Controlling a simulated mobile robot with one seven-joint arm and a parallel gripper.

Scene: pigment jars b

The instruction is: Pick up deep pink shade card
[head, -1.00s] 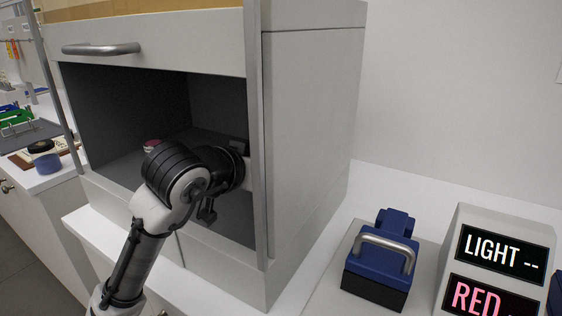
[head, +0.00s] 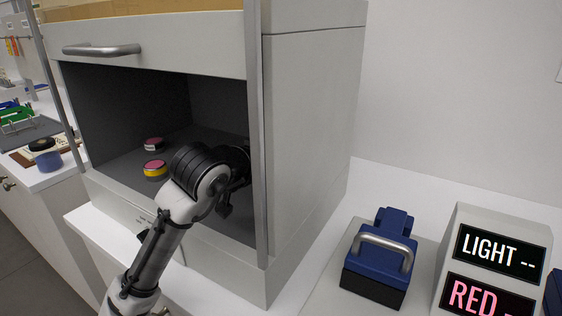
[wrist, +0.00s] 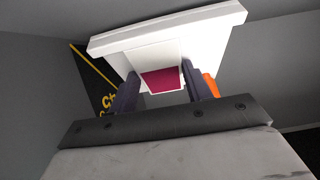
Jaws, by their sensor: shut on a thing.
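The deep pink shade card (wrist: 162,82) shows in the wrist view as a deep pink patch with a pale border. It sits between the two dark fingers of my gripper (wrist: 159,84), which is shut on it. A white block-like piece (wrist: 168,30) with a wide top stands right behind the card; I cannot tell whether the card touches it. In the head view my arm reaches into the open grey cabinet (head: 308,150), at its right side. The fingers and the card are hidden there behind my wrist and the cabinet's front post.
Two pink-lidded jars, one farther back (head: 153,144) and one with a yellow band (head: 155,168), stand on the cabinet floor left of my wrist. The wrist view shows an orange piece (wrist: 211,84) and a black panel with yellow marks (wrist: 92,72) beside the fingers.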

